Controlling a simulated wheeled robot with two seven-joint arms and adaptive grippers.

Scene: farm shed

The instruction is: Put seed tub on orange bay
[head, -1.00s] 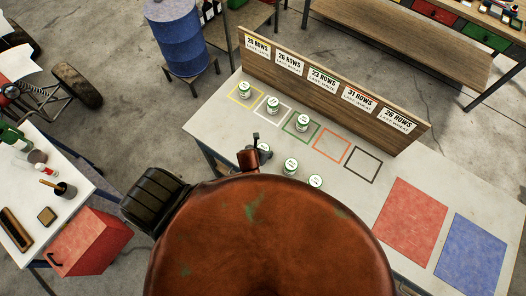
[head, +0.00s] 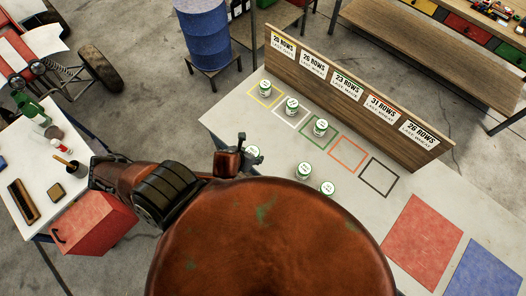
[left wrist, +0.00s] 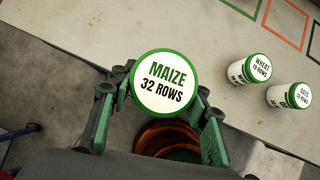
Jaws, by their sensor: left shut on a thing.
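My left gripper (head: 243,148) is shut on a white seed tub (head: 254,153) with a green rim, near the bench's near edge. In the left wrist view the tub's lid (left wrist: 164,83) reads "MAIZE 32 ROWS", and it sits between the green finger pads (left wrist: 160,125). The orange bay (head: 348,153) is an empty orange outline on the bench, right of the green bay, below the "31 ROWS" sign. Part of an orange outline (left wrist: 286,40) also shows at the top right of the left wrist view. My right gripper is not in view.
Tubs stand in the yellow bay (head: 265,88), white bay (head: 291,105) and green bay (head: 320,127). Two loose tubs, wheat (left wrist: 249,69) and oats (left wrist: 289,95), stand near the bench's front. The black bay (head: 379,177) is empty. A wooden sign board (head: 350,95) stands behind the bays.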

